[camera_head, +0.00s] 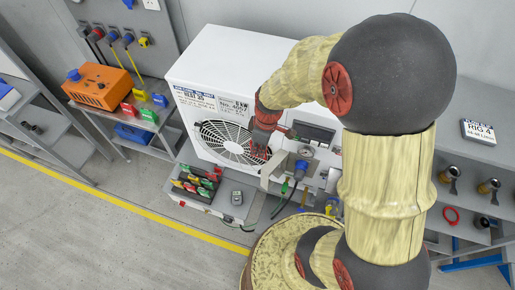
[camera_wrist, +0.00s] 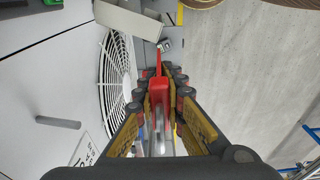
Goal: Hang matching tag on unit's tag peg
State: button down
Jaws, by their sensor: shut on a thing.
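The white unit (camera_head: 235,62) with a round fan grille stands on the bench, its label (camera_head: 195,98) on the upper front. My gripper (camera_head: 262,147) is in front of the fan grille. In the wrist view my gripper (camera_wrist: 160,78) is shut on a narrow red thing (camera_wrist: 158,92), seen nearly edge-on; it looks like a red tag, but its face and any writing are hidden. A grey peg (camera_wrist: 58,122) sticks out from the unit's white face, left of the fingers and apart from the red thing. A printed label (camera_wrist: 84,152) shows near it.
A bin of red and green pieces (camera_head: 195,183) sits below the unit. An orange box (camera_head: 100,86) and coloured blocks stand on the left shelf. A RIG 4 sign (camera_head: 478,131) is at right. The left floor is clear.

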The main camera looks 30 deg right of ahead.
jog(key=w+d+b, duration=0.1)
jog(key=w+d, duration=0.3)
jog(key=d, duration=0.1)
jog(key=shift+w, duration=0.4)
dwell(1.2)
jog(key=shift+a, duration=0.1)
jog(key=shift+w+d+f+b, duration=0.15)
jog(key=shift+w+d+b, duration=0.2)
jog(key=shift+w, duration=0.05)
dwell(0.4)
jog(key=shift+s+f, duration=0.15)
